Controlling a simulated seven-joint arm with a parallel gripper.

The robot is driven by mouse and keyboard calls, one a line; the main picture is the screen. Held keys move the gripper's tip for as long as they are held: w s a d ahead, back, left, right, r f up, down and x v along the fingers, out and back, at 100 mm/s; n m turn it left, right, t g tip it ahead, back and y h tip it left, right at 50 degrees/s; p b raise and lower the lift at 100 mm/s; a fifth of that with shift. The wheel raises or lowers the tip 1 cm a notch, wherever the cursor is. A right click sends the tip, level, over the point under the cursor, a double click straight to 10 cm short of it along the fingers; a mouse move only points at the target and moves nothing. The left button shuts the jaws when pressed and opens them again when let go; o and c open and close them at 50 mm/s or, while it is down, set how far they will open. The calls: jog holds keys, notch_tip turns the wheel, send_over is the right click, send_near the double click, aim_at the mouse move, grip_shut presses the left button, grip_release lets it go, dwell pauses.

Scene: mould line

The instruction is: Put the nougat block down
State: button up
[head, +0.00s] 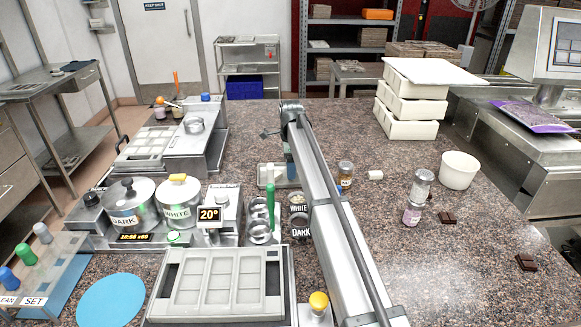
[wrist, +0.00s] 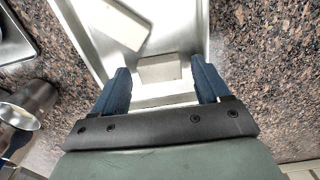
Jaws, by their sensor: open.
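The nougat block appears to be the small cream block (wrist: 160,69) in the wrist view. It lies in a shallow pale tray (wrist: 185,12), between the tips of my gripper. My gripper (wrist: 159,75) is open, with a blue finger on each side of the block and a visible gap at both sides. A larger cream slab (wrist: 113,24) lies tilted in the same tray, beyond the block. In the head view the tray (head: 265,183) is mid-counter, and my gripper (head: 291,168) is over its right part, mostly hidden by my arm.
A jar with an orange label (head: 345,174) and a small white cylinder (head: 375,175) stand right of the tray. Metal cups (head: 260,233) and a green-handled tool (head: 270,200) are in front. Stacked white tubs (head: 410,108) stand behind.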

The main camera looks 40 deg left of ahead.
notch_tip(320, 180, up, 12)
dwell(0.5)
